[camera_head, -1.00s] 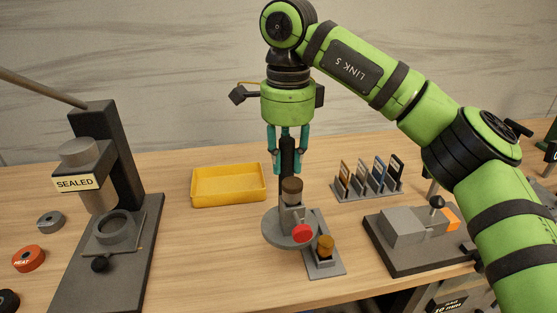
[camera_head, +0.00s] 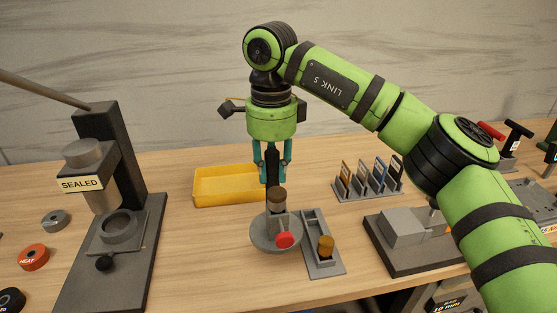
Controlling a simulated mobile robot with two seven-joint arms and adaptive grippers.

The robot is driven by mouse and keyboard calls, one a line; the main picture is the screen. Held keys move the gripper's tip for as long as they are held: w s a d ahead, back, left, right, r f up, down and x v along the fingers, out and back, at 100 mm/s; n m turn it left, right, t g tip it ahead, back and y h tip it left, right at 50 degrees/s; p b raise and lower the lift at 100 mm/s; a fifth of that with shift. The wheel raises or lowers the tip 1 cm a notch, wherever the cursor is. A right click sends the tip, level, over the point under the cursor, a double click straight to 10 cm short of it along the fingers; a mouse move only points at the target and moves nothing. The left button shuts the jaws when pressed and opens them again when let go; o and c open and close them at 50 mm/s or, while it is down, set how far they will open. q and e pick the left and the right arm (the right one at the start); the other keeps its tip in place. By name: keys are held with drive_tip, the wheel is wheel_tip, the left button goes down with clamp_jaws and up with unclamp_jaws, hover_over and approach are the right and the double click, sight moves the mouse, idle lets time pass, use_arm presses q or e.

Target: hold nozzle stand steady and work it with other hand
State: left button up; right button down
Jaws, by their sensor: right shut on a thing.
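The nozzle stand, as I take it, is a grey round base (camera_head: 262,236) with a short brown-topped grey cylinder (camera_head: 278,200), a red round knob (camera_head: 285,240) and a black post behind it. My right gripper (camera_head: 272,178) points down from above, its teal fingers around the black post at the back of the stand. I cannot tell whether the base rests on the table or is slightly raised. The stand is upright. My left gripper is not in view.
A grey narrow holder (camera_head: 309,228) with a brown-capped piece (camera_head: 326,247) lies just right of the stand. A yellow tray (camera_head: 215,188) is behind left. A sealing press (camera_head: 125,165) stands left, a card rack (camera_head: 375,192) and a grey fixture (camera_head: 400,228) right.

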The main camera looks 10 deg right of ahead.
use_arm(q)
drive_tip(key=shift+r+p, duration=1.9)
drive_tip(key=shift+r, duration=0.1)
use_arm(e)
drive_tip(key=w+a+f, duration=0.4)
drive_tip(key=a+f, duration=0.3)
drive_tip(key=shift+w+a+f, duration=0.2)
drive_tip(key=shift+a+f, duration=0.1)
drive_tip(key=shift+f, duration=0.05)
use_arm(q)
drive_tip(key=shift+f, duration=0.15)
use_arm(e)
drive_tip(key=shift+f, duration=0.2)
drive_tip(key=c, duration=1.9)
unclamp_jaws()
clamp_jaws()
drive_tip(key=shift+f, duration=0.1)
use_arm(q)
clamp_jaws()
